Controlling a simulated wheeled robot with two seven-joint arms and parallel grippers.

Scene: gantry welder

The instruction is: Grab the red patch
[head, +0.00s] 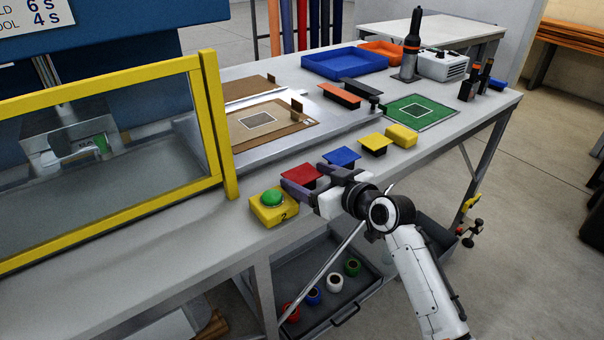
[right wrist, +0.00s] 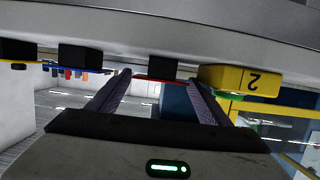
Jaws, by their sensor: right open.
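The red patch (head: 300,173) is a flat red plate on a small black stand near the table's front edge, right of the yellow button box. My right gripper (head: 304,176) is open at the patch, one finger on its near-left side and the other on its right side. In the upside-down right wrist view the red patch (right wrist: 161,79) shows as a thin red strip between the fingertips, with its black stand (right wrist: 163,68). I cannot tell whether either finger touches it. My left gripper is not in view.
A yellow box with a green button (head: 271,208) stands close left of the fingers. Blue (head: 342,156) and yellow (head: 375,141) patches on stands lie to the right. A yellow-framed guard (head: 222,130) is further left. A tray with coloured rolls (head: 330,300) is below the table.

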